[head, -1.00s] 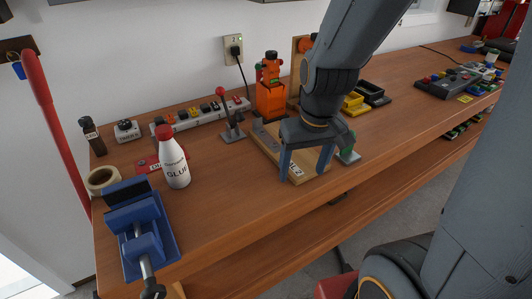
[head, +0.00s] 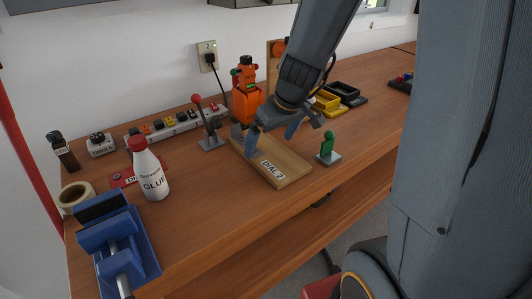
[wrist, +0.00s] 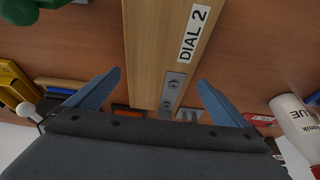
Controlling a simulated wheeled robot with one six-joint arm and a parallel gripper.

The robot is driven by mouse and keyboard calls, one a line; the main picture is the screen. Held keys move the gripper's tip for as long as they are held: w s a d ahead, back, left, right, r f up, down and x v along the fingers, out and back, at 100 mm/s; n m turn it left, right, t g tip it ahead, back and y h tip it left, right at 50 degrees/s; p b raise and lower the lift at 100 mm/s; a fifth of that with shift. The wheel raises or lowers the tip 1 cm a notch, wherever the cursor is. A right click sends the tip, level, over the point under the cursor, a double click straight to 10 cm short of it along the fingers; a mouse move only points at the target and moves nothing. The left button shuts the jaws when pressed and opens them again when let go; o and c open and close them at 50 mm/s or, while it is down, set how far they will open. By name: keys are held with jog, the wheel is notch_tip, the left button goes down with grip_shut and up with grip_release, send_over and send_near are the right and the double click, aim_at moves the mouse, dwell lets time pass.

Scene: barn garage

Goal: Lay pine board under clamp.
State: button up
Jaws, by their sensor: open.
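The pine board (head: 282,165), marked "DIAL 2", lies flat on the bench, its long side running from the front edge toward the wall. In the wrist view the board (wrist: 150,50) shows a grey metal plate with two screws on it. My gripper (head: 272,140) is open over the board's far part, and nothing is held. In the wrist view its blue fingers (wrist: 160,95) are spread to either side of the board. A lever clamp with a red knob (head: 209,130) stands on a grey base left of the board. A blue vise (head: 120,245) sits at the front left.
A glue bottle (head: 149,170) stands left of the board. A green-handled piece (head: 327,146) on a grey base stands close on its right. An orange device (head: 247,92), a power strip (head: 170,125) and a yellow bin (head: 326,100) stand behind. Bench between bottle and board is clear.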

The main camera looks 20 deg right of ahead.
aim_at(266, 150)
jog(key=x, duration=0.3)
jog(key=shift+w+f, duration=0.1)
jog(key=shift+f, duration=0.05)
jog(key=c, duration=1.1)
